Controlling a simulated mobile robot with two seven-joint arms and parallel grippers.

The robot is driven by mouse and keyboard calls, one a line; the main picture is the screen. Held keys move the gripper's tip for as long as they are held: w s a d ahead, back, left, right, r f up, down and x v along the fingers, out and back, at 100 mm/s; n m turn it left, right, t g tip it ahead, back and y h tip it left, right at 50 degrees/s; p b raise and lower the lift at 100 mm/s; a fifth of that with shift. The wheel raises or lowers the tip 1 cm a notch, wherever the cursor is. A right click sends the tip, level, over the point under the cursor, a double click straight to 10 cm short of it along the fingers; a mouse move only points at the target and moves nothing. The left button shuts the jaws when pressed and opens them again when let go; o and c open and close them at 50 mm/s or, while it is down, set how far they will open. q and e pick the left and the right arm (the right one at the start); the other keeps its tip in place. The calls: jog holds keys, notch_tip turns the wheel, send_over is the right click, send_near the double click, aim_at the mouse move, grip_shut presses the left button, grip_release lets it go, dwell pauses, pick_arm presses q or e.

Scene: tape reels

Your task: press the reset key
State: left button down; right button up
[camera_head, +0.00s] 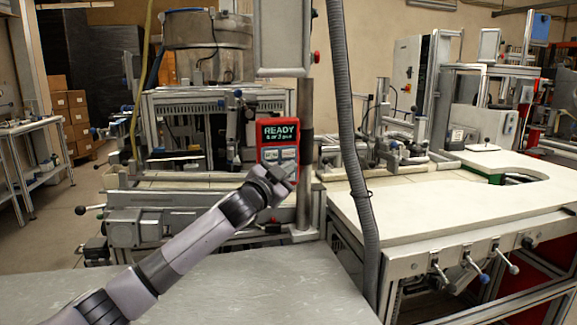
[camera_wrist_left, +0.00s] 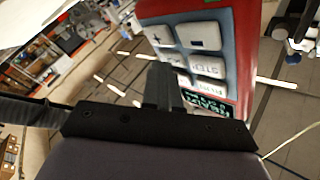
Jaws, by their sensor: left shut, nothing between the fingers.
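A red control box (camera_head: 264,133) with a lit screen (camera_head: 278,132) reading READY is upright on the machine. Grey-white keys sit below the screen, the lower ones hidden by my left gripper (camera_head: 272,178). In the left wrist view the box (camera_wrist_left: 240,45) appears upside down. I cannot tell which is reset. My left gripper (camera_wrist_left: 163,85) is shut and empty, its tips in front of the keys; whether they touch is unclear.
A grey hose (camera_head: 352,130) hangs to the right of the box, and a metal post stands just behind it. A white worktop (camera_head: 430,205) lies to the right. A bare grey table (camera_head: 260,285) is in front, below my left arm.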

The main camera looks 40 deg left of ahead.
pick_arm(q)
jog(key=shift+s+d, duration=0.5)
jog(key=shift+d, duration=0.1)
dwell(0.3)
jog(key=s+d, duration=0.3)
jog(key=shift+s+d, duration=0.15)
jog(key=shift+d, duration=0.25)
dwell(0.7)
